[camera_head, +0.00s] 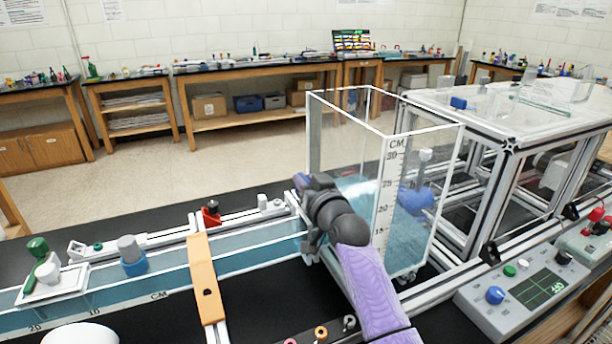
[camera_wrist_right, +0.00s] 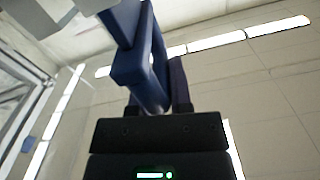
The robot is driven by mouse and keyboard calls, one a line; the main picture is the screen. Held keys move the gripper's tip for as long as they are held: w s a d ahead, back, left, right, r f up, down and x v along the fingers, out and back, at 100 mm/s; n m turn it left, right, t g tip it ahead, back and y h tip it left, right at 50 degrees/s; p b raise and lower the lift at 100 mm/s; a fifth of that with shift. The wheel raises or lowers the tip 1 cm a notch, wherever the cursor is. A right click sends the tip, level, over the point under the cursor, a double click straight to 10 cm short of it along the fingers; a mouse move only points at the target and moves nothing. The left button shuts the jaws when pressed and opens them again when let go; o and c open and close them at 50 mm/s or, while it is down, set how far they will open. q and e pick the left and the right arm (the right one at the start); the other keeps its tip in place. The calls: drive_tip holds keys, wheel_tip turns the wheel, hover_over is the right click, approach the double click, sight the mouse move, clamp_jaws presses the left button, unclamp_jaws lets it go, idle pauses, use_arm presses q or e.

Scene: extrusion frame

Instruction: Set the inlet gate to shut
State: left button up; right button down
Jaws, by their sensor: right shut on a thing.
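My right gripper (camera_head: 303,186) is at the left side of the clear tank (camera_head: 309,130), where the water channel meets it. In the right wrist view the right gripper (camera_wrist_right: 168,95) is shut on a dark blue handle (camera_wrist_right: 140,65), which I take to be the inlet gate's. In the head view only a small bluish bit shows at the fingertips. My wrist and purple forearm hide the gate and the channel end, so I cannot tell the gate's position. My left gripper is not in view.
The water channel (camera_head: 250,256) runs left from the tank, crossed by an orange bracket (camera_head: 204,280). A red-knobbed fitting (camera_head: 211,213) stands behind it. A control box (camera_head: 516,300) with a blue knob and a green display is at the lower right. A metal frame (camera_head: 500,170) stands right of the tank.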

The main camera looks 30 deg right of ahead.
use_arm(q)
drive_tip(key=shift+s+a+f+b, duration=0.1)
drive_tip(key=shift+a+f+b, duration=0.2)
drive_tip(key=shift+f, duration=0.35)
use_arm(e)
drive_tip(key=shift+a+f, duration=0.1)
drive_tip(key=shift+f, duration=1.3)
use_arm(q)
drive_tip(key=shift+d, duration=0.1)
use_arm(e)
drive_tip(key=c, duration=0.6)
unclamp_jaws()
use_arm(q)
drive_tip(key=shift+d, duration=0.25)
use_arm(e)
drive_tip(key=shift+r, duration=0.1)
drive_tip(key=shift+s, duration=0.4)
use_arm(q)
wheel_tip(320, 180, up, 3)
drive_tip(key=p, duration=0.2)
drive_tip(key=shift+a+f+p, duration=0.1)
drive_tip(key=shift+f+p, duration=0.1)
drive_tip(key=shift+p, duration=0.1)
use_arm(e)
drive_tip(key=s, duration=0.9)
drive_tip(key=shift+s+a, duration=0.1)
drive_tip(key=shift+a, duration=0.1)
